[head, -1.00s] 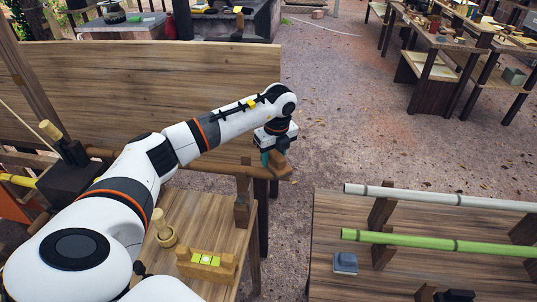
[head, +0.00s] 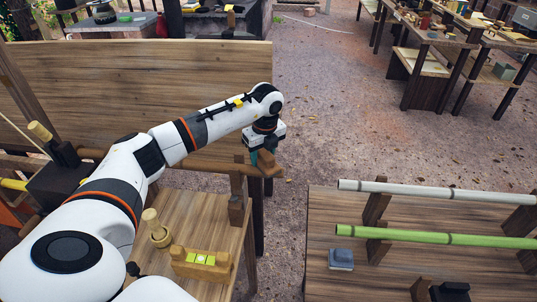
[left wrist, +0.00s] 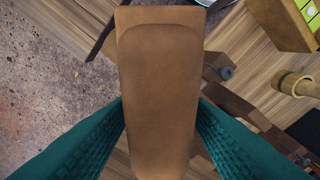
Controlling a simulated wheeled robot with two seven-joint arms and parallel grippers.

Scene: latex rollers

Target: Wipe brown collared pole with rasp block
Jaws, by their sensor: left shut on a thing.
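The brown collared pole (head: 92,153) runs level from left to right along the near side of a wooden back board. My left arm crosses in front of its middle, and a short stretch shows again near its right end. My left gripper (head: 262,156) is shut on the rasp block (head: 267,164), a brown block at the pole's right end. Whether the block touches the pole I cannot tell. In the left wrist view the rasp block (left wrist: 160,90) fills the middle between the teal fingers (left wrist: 160,135) and hides much of what lies beyond. My right gripper is not in view.
A wooden bench top (head: 190,205) below the pole bears a wooden level (head: 201,262) and a turned wooden piece (head: 157,232). At right another bench carries a white pole (head: 440,190), a green pole (head: 430,237) and a grey-blue block (head: 341,259). Gravel lies clear between.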

